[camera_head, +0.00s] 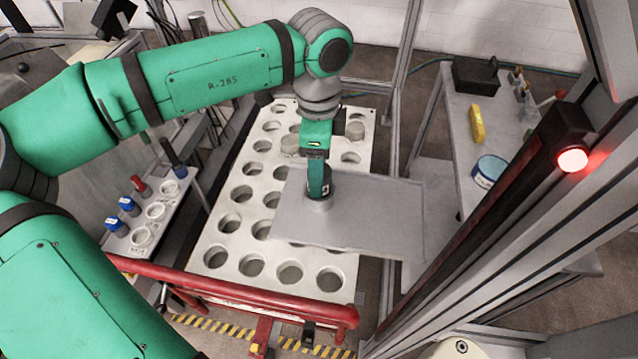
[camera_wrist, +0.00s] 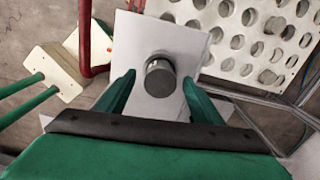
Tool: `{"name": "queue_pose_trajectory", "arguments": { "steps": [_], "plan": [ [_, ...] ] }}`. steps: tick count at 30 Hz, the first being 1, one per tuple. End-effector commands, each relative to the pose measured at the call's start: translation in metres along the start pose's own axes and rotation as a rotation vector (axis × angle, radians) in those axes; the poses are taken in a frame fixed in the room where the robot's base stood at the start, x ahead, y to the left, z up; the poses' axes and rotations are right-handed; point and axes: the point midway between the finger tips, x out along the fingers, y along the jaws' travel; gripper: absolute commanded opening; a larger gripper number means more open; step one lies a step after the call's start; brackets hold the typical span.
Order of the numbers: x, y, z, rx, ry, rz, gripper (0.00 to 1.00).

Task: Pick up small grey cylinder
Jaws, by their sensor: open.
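A small grey cylinder (camera_head: 319,204) stands upright on a flat grey plate (camera_head: 385,222) in the head view. My gripper (camera_head: 319,185) is pointed down right over it, and a green finger hides part of it. In the wrist view the cylinder (camera_wrist: 160,77) shows its dark round top against the light plate (camera_wrist: 190,40). My gripper (camera_wrist: 159,82) is open there, with one green finger on each side of the cylinder and visible gaps between. I cannot tell how far down the fingers reach along it.
A white rack (camera_head: 232,262) with rows of round holes lies beneath and behind the plate; a few grey cylinders (camera_head: 355,131) sit in it. A red rail (camera_head: 240,291) runs along its front. A metal frame post (camera_head: 480,210) rises at right. A side table (camera_head: 455,125) holds tools.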

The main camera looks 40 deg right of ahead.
Motion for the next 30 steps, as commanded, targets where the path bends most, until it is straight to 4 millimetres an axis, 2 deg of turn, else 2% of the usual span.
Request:
{"name": "queue_pose_trajectory", "arguments": {
  "steps": [3, 6, 14, 17, 22, 30],
  "plan": [
    [0.016, 0.000, 0.000, 0.000, -0.002, 0.001, 0.61],
    [0.025, 0.000, 0.000, 0.000, -0.001, 0.001, 0.61],
    [0.028, -0.001, -0.001, 0.000, 0.001, -0.001, 0.61],
    [0.027, -0.001, -0.001, 0.000, 0.001, -0.001, 0.42],
    [0.027, -0.001, -0.001, 0.000, 0.001, -0.001, 0.02],
    [0.024, -0.001, -0.001, 0.000, 0.001, -0.002, 0.02]
  ]
}}
